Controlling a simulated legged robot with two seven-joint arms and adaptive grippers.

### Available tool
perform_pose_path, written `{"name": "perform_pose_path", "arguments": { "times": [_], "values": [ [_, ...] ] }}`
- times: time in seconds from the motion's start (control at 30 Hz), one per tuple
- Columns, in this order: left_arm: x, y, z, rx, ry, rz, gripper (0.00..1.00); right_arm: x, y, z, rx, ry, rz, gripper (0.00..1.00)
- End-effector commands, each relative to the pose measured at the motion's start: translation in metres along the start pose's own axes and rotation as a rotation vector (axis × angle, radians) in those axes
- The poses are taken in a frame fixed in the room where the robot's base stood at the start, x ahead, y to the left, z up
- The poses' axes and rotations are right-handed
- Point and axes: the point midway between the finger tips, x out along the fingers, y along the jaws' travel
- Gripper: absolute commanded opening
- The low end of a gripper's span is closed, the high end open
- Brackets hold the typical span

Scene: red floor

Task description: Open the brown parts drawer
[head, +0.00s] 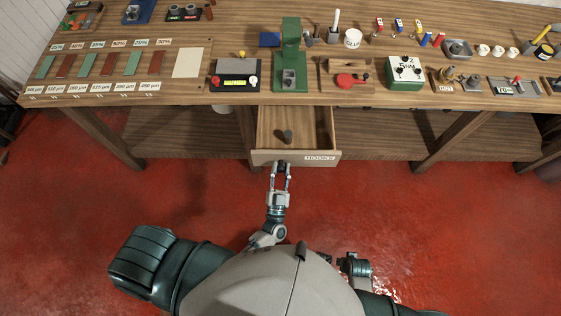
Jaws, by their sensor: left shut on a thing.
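The brown parts drawer (268,130) sticks out from under the front edge of the workbench, well pulled out, so its inside shows. A small dark cylindrical part (288,136) stands inside it near the front. A white label is on the right of the drawer front. My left gripper (281,167) is at the drawer front, shut on the dark drawer handle (282,166), which the fingers partly hide. My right gripper (340,259) is low, beside my body and away from the drawer; its fingers are too small and partly hidden to judge.
The workbench (225,110) carries a green press (290,60), a green box (405,72), a black device with a display (235,75), and several sample strips at left. A lower shelf (375,140) and legs stand below. The red floor (80,220) in front is clear.

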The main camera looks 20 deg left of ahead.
Motion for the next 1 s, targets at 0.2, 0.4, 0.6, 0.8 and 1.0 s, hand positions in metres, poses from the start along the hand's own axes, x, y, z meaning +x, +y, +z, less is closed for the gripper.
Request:
{"name": "perform_pose_path", "arguments": {
  "times": [0.2,0.4,0.6,0.8,1.0],
  "values": [
    [-0.005,0.002,0.003,0.001,-0.010,0.008,0.00,0.002,0.000,0.001,0.000,0.001,0.000,0.40],
    [-0.005,0.002,0.004,0.001,-0.010,0.008,0.36,0.002,0.000,0.001,0.000,0.001,0.000,0.40],
    [-0.004,0.001,0.002,0.001,-0.006,0.005,0.57,0.002,0.000,0.000,0.000,0.001,0.000,0.40],
    [-0.004,0.001,0.001,0.001,-0.004,0.003,0.57,0.002,0.000,0.001,0.000,0.000,0.000,0.40],
    [-0.029,0.001,0.002,0.002,-0.007,0.004,0.57,0.001,0.000,0.001,0.000,0.000,0.000,0.40]
  ]
}}
